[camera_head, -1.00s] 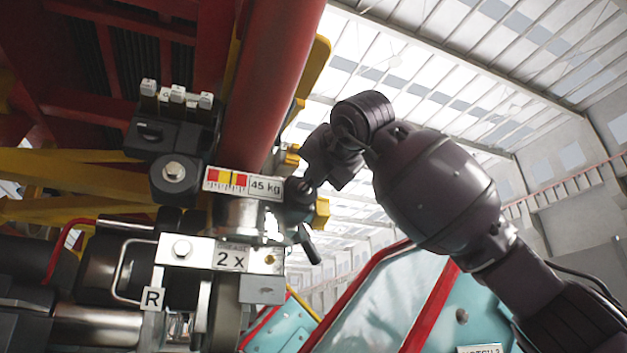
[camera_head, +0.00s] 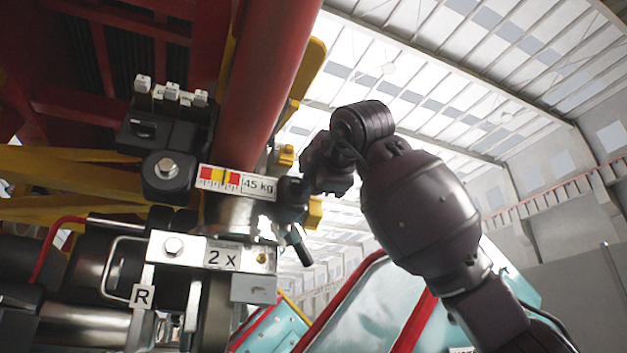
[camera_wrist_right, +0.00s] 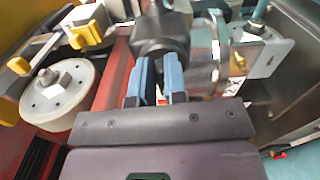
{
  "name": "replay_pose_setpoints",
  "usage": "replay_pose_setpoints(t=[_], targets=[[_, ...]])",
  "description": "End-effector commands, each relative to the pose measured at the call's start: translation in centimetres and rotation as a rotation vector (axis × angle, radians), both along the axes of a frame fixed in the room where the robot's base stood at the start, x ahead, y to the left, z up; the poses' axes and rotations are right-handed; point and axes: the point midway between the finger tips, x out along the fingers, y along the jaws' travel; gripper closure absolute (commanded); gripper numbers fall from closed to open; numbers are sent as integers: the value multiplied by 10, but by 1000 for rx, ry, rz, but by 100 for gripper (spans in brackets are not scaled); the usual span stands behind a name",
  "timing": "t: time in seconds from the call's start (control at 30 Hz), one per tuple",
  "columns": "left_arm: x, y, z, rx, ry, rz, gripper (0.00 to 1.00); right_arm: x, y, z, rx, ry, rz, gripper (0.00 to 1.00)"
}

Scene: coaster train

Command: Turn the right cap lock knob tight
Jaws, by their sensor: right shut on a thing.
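The black cap lock knob (camera_head: 291,197) sits on the right side of a metal cap, beside the label marked 45 kg. My right gripper (camera_head: 305,187) reaches it from the right and is shut on it. In the right wrist view the two blue-padded fingers (camera_wrist_right: 158,72) point at the knob's dark body (camera_wrist_right: 161,32), with their tips at its near part. Exactly how the tips grip it is partly hidden. A short lever with a black end (camera_head: 299,246) hangs below the knob. My left gripper is in neither view.
A red tube (camera_head: 262,90) rises behind the cap. A metal block with a 2 X label (camera_head: 221,256) and an R tag (camera_head: 142,295) lies below. A black block with white switches (camera_head: 170,92) stands upper left. Open space lies right of my arm.

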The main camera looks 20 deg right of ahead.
Motion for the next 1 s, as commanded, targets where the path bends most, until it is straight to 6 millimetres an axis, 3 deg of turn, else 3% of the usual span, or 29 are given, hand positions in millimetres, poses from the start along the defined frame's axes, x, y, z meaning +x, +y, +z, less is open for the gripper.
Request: replay_pose_setpoints(t=[0.77, 0.8, 0.93, 1.0], targets=[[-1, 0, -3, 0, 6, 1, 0, 0, 0, -3, 101, 4, -1, 100], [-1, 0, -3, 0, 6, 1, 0, 0, 0, -3, 101, 4, -1, 83], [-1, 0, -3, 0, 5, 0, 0, 0, 0, -2, 101, 4, -1, 63], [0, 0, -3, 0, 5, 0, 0, 0, 0, -2, 101, 4, -1, 62]])
